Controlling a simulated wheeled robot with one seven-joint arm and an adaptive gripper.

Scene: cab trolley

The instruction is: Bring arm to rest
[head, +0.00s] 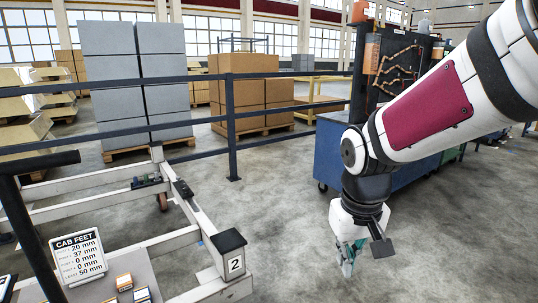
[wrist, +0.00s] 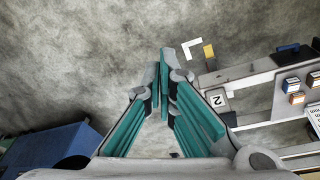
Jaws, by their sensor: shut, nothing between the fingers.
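My gripper (head: 347,262) hangs fingers-down over the open concrete floor, to the right of the white trolley frame (head: 98,210) in the head view. In the wrist view my gripper (wrist: 164,62) shows its two teal-padded fingers with tips together and nothing between them. My arm comes in from the upper right of the head view and bends down to the gripper. The trolley corner post marked 2 (head: 233,262) stands apart from the gripper; its number plate also shows in the wrist view (wrist: 217,100).
A sign reading CAB FEET (head: 78,257) and small orange-and-white boxes (head: 124,282) sit on the trolley. A blue cabinet (head: 338,160) with a dark tool board stands behind my arm. A dark railing (head: 231,130) fronts stacked grey and brown boxes. Bare floor lies between trolley and cabinet.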

